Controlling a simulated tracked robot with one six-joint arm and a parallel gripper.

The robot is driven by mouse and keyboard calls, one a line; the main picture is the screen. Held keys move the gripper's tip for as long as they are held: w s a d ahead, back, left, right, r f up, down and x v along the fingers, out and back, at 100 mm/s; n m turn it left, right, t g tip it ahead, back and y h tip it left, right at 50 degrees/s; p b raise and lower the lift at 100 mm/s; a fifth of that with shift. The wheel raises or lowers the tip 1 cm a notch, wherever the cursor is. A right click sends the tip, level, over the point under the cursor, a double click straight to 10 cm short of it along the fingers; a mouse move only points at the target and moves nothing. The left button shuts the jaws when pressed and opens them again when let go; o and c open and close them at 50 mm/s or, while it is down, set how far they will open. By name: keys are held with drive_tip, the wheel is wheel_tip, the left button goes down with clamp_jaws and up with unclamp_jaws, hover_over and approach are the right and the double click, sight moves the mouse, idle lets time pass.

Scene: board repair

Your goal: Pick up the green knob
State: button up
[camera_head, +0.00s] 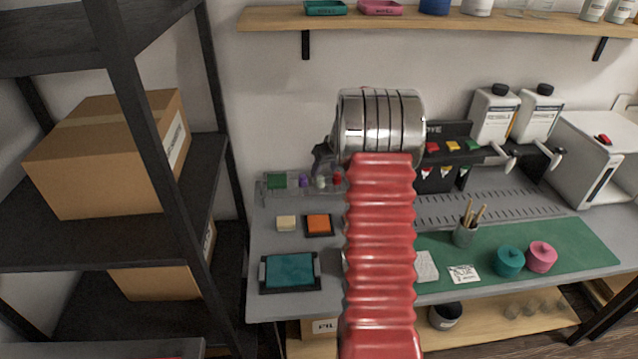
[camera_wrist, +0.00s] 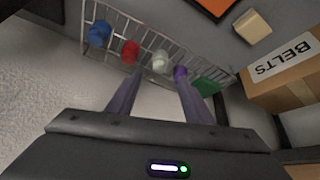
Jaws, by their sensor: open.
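A wire rack (camera_head: 262,190) on the left of the bench holds a row of small coloured pieces. The green piece (camera_head: 277,181) is at its left end and looks squarish; I cannot tell its exact shape. In the wrist view the green piece (camera_wrist: 207,86) is right of the purple knob (camera_wrist: 180,72), partly behind the rack wires. My gripper (camera_wrist: 158,76) is open and empty, its two fingers pointing at the rack near the white and purple knobs. In the head view my gripper (camera_head: 321,160) is above the rack's right part, partly hidden by my arm.
A white knob (camera_wrist: 160,62), red knob (camera_wrist: 130,50) and blue knob (camera_wrist: 99,32) share the rack. A cardboard box (camera_wrist: 285,70) is at the right. An orange pad (camera_head: 319,225) and teal pad (camera_head: 290,271) lie in front. Dark shelving (camera_head: 215,90) stands left.

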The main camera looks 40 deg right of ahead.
sight(321, 177)
drive_tip(key=shift+w+f, duration=0.15)
drive_tip(key=shift+f, duration=0.1)
drive_tip(key=shift+x, duration=2.55)
drive_tip(key=shift+d+f, duration=0.1)
drive_tip(key=shift+c, duration=0.4)
drive_tip(key=c, duration=1)
